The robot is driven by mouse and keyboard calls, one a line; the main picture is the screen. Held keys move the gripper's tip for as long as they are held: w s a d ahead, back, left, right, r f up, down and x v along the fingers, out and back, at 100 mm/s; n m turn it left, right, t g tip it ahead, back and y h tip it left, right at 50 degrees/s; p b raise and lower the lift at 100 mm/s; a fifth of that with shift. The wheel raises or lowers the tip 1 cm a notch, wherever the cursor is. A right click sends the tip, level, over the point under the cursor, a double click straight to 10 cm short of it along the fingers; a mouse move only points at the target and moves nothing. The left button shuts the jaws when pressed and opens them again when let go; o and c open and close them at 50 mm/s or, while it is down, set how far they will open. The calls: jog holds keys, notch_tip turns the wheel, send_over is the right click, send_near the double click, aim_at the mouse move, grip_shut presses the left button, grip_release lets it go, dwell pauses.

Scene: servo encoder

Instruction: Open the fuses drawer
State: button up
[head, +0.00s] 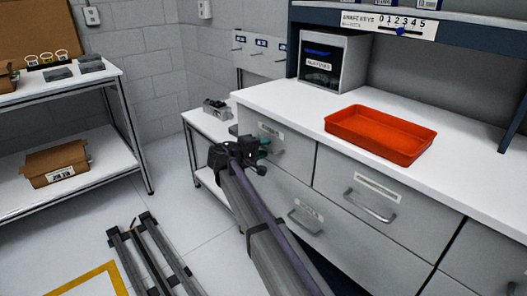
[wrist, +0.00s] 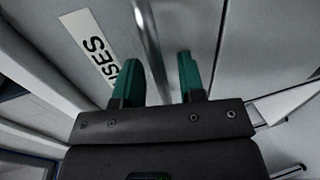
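The fuses drawer (head: 295,142) is the upper left drawer of the grey cabinet and looks shut in the head view. Its label (wrist: 92,47), partly covered by a finger, shows the letters "SES" in the wrist view. My gripper (head: 262,146) is at the front of this drawer. In the wrist view the teal fingers of my gripper (wrist: 159,78) are apart, and the metal handle (wrist: 147,32) runs into the gap between them. I see no clear contact between fingers and handle. The arm hides part of the drawer front in the head view.
A red tray (head: 380,135) and a grey bin (head: 333,62) stand on the white counter. Other closed drawers with handles (head: 370,206) lie to the right and below. A low side table (head: 205,130) is left of the cabinet. A shelf rack (head: 75,160) stands farther left.

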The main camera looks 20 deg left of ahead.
jog(key=shift+w+d, duration=0.2)
jog(key=shift+w, duration=0.1)
jog(key=shift+c, duration=0.4)
grip_shut()
